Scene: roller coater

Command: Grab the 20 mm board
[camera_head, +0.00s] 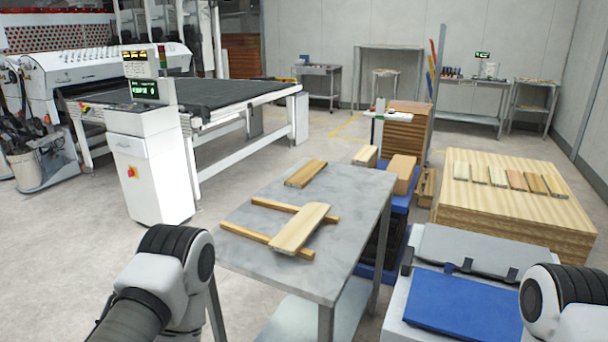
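A pale wooden board (300,228) lies across two narrow wooden strips on a grey metal-topped table (345,195) in the head view. One strip (252,237) extends to the left of the board, and the other strip (275,206) lies behind it. A shorter board (306,173) lies flat at the back of the same table. I cannot tell from this view which board is 20 mm thick. Parts of my arms show at the bottom left and bottom right, but neither gripper is in view.
Several sample pieces lie on a large stack of wood panels (500,205) at the right. A white cart with a blue pad (465,305) stands at front right. A white control console (150,165) and the coater's conveyor (215,92) stand at back left. Floor left of the table is clear.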

